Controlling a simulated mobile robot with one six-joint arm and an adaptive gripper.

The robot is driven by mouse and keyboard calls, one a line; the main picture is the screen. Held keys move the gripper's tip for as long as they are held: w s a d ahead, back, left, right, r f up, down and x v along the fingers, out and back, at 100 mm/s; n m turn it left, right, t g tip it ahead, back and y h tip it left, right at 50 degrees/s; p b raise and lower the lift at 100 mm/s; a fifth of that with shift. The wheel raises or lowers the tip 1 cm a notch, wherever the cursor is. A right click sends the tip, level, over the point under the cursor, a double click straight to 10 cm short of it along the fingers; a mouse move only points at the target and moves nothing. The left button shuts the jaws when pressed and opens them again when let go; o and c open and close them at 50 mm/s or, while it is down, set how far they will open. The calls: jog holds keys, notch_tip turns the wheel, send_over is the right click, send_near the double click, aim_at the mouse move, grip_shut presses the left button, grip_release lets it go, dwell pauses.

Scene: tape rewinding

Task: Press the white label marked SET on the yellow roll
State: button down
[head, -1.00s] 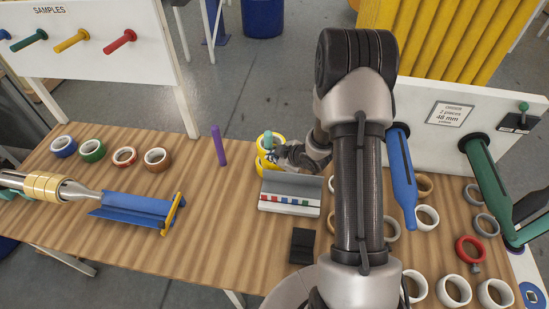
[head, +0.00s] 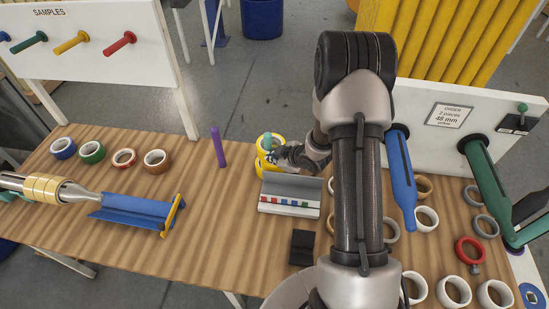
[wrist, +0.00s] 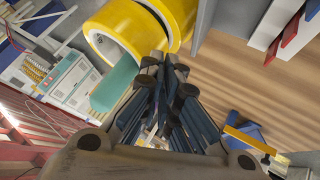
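Two yellow rolls (head: 266,143) sit one above the other around a teal post at the back of the table. In the wrist view a yellow roll (wrist: 134,30) with a pale inner ring fills the top, and the teal post (wrist: 116,82) sticks out of it. My gripper (wrist: 163,60) has its fingertips together at the lower edge of the yellow roll, with nothing visible between them. I cannot tell whether they touch it. In the head view my gripper (head: 274,157) is at the rolls' right side. No white label marked SET can be made out.
A grey-white tray (head: 290,190) with coloured tabs stands just in front of the rolls. A purple peg (head: 218,147) stands to the left. A blue trough (head: 130,210) lies further left. Loose rolls lie at the right; bare wood lies left of the tray.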

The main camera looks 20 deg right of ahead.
jog(key=shift+w, duration=0.1)
dwell(0.3)
jog(key=c, duration=1.7)
grip_release()
jog(key=v, duration=1.2)
